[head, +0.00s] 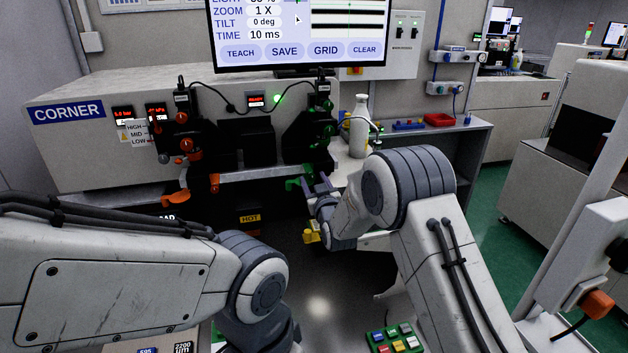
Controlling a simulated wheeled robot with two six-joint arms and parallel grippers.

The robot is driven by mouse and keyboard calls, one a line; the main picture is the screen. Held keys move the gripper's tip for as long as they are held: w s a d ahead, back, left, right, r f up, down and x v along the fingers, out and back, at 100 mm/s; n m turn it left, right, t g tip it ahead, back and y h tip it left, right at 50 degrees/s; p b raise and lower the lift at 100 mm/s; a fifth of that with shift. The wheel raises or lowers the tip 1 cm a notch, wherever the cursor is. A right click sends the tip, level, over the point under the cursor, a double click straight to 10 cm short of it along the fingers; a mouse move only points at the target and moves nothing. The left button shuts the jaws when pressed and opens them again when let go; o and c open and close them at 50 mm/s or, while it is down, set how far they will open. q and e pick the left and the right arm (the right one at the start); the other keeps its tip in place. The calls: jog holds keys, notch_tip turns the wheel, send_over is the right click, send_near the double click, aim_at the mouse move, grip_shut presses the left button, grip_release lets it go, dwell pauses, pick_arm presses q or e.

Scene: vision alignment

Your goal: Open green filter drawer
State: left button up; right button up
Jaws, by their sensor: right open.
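A small green handle (294,184) shows below the black right-hand unit on the front of the bench machine; I take it as the green filter drawer's handle. The drawer body is dark and hard to make out, so I cannot tell how far it is out. My right gripper (317,184) is open, its fingers just right of the green handle. I cannot tell whether they touch it. My left arm reaches in from the left and bends down at the bottom; its gripper is out of view.
A white bottle (359,125) and a red tray (440,120) stand on the bench at right. A monitor (298,35) is above. A button panel (397,339) lies at the bottom.

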grip_shut()
dwell(1.4)
